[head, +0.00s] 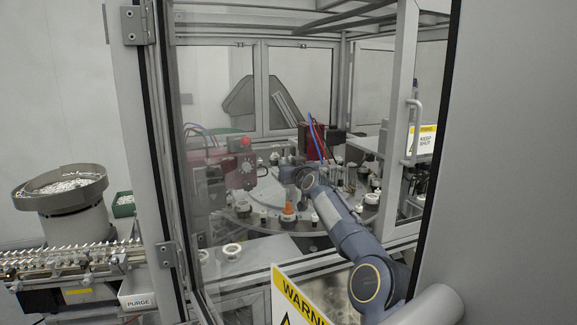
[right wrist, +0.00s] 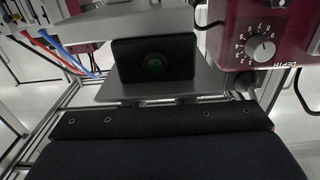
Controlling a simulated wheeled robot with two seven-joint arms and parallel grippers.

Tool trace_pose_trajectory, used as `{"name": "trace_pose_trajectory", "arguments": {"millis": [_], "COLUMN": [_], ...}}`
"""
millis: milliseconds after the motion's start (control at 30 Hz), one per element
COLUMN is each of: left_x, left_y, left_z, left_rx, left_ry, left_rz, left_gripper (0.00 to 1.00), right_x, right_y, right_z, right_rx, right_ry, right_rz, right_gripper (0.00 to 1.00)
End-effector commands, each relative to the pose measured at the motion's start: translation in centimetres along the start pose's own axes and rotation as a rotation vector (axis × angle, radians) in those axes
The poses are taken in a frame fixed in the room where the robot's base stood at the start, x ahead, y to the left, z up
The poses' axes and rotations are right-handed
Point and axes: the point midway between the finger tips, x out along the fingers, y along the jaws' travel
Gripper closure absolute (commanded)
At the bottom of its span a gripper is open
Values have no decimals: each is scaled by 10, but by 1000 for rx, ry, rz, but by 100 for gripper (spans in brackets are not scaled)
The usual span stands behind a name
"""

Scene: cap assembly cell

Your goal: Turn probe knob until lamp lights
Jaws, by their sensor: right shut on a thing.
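In the right wrist view the red box (right wrist: 230,20) carries a grey round knob (right wrist: 260,48) with a numbered scale, marked DEPTH. The visible knob face is right of the view's middle. My left gripper is not in view.
A round turntable (head: 240,215) with several small fixtures lies below the arm. A second red unit (head: 240,165) stands behind the glass. A door frame (head: 400,110) and yellow warning sign (head: 297,300) border the opening. Blue and red hoses (right wrist: 75,50) hang at left in the wrist view.

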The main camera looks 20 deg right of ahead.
Motion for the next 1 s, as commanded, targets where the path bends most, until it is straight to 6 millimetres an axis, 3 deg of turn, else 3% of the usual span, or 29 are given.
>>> {"name": "trace_pose_trajectory", "arguments": {"millis": [233,500,800,833,1000], "left_x": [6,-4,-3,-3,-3], "left_y": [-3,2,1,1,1], "left_z": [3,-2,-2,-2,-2], "left_rx": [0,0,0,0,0], "left_ry": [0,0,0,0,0], "left_rz": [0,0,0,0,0], "left_gripper": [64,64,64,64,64], "right_x": [1,0,0,0,0], "right_y": [0,0,0,0,0], "right_z": [2,-1,0,0,0], "right_rx": [6,3,0,0,0], "right_ry": [-1,-1,0,0,0], "right_rz": [-76,-185,-189,-189,-188], "right_gripper": [100,100,100,74,57]}}
